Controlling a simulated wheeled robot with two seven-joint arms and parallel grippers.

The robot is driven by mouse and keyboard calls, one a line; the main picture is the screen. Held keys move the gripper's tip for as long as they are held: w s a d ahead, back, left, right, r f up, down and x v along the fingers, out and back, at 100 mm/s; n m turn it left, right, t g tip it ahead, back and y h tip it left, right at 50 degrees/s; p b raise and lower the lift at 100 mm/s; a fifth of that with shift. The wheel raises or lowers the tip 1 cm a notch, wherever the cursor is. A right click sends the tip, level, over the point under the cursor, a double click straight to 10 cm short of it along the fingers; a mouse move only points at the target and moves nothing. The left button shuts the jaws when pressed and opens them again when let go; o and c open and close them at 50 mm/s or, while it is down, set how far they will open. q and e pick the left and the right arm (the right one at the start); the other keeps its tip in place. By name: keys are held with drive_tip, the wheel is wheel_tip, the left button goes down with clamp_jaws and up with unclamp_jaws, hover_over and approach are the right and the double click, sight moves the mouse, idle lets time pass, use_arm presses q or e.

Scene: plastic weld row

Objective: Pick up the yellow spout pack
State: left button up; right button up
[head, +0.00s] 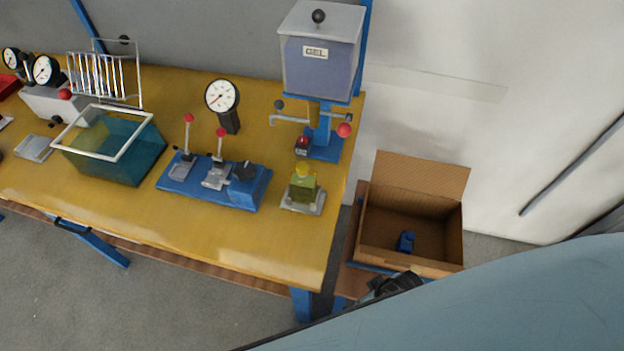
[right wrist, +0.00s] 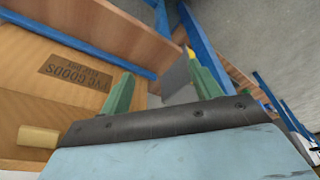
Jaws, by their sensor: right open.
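The yellow spout pack (head: 302,187) is a small yellow-green pouch with a yellow cap. It stands upright on a grey plate (head: 318,205) near the right end of the yellow bench in the head view. My right gripper (head: 393,284) is dark and sits in front of the open carton, well to the right of and below the pack, apart from it. In the right wrist view its green fingers (right wrist: 158,64) are spread, with nothing clearly held between them. A grey piece with a yellow bit shows beyond the fingers there; I cannot tell what it is. My left gripper is not in view.
The open carton (head: 412,265) holds a small blue item (head: 406,241). A blue lever fixture (head: 213,184) and a teal tank (head: 110,160) stand left of the pack. A GEL dispenser (head: 320,68) rises behind it. The bench's front strip is clear.

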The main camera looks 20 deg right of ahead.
drive_tip(key=w+a+r+n+t+y+p, duration=0.15)
drive_tip(key=w+r, duration=0.25)
drive_tip(key=r, duration=0.9)
drive_tip(key=n+t+y+p, duration=0.4)
drive_tip(key=n+t+y, duration=0.1)
drive_tip(key=y, duration=0.2)
approach(307, 172)
drive_tip(key=shift+g, duration=0.25)
drive_tip(key=p+x, duration=0.1)
drive_tip(key=x, duration=0.5)
drive_tip(key=shift+a, duration=0.2)
drive_tip(key=shift+w+p+x, duration=0.25)
drive_tip(key=shift+p+x, duration=0.2)
drive_tip(key=shift+x, duration=2.15)
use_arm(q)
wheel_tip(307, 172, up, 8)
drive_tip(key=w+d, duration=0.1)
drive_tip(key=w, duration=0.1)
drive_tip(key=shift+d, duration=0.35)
use_arm(e)
drive_tip(key=shift+d+r, duration=0.15)
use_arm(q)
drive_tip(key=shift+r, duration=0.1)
use_arm(e)
clamp_jaws()
